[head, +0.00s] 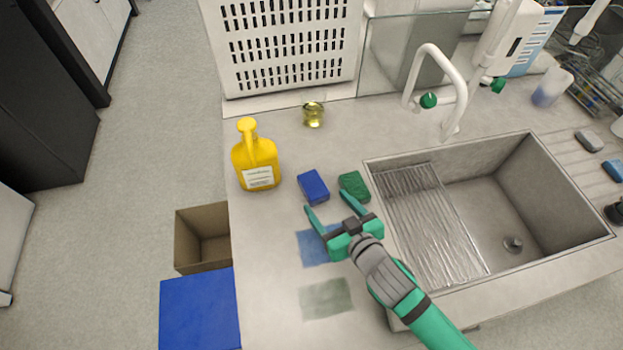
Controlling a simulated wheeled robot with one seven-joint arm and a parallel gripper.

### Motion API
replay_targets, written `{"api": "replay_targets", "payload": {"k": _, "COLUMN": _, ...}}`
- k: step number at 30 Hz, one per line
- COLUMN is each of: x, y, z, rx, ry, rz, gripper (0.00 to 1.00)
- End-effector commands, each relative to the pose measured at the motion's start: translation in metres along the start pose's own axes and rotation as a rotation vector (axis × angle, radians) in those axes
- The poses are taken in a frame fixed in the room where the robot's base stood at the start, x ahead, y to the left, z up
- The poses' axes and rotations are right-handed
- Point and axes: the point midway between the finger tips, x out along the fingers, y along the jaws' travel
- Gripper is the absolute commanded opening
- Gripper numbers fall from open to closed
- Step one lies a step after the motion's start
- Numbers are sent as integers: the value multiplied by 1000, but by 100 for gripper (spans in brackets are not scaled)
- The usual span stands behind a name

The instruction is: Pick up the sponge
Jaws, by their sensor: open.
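Two sponge-like blocks lie side by side on the grey counter, a blue sponge (313,187) on the left and a dark green sponge (354,186) on the right, left of the sink. I cannot tell which one the task means. My gripper (328,200) is open and empty. Its two fingers point away from me toward the blocks. The left fingertip shows just below the blue sponge and the right one just below the green sponge. I cannot tell how high the fingers are above the counter.
A yellow bottle (256,158) stands left of the sponges, and a small yellow glass item (313,114) behind them. The sink (505,215) and a white tap (436,75) are right. Blue (313,247) and grey-green (326,299) patches mark the front counter. An open brown box (203,238) sits left.

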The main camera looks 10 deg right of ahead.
Motion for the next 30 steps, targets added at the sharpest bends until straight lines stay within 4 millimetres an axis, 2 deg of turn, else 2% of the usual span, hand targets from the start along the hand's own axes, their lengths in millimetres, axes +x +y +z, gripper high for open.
{"api": "replay_targets", "payload": {"k": 7, "x": 36, "y": -1, "z": -1, "rx": 1, "ry": 2, "rz": -3, "gripper": 70}}
{"api": "replay_targets", "payload": {"k": 16, "x": 55, "y": 0, "z": -2, "rx": 0, "ry": 1, "rz": -3, "gripper": 70}}
{"api": "replay_targets", "payload": {"k": 24, "x": 88, "y": 2, "z": -4, "rx": 0, "ry": 1, "rz": -4, "gripper": 70}}
{"api": "replay_targets", "payload": {"k": 30, "x": 99, "y": 2, "z": -3, "rx": 1, "ry": 1, "rz": -2, "gripper": 70}}
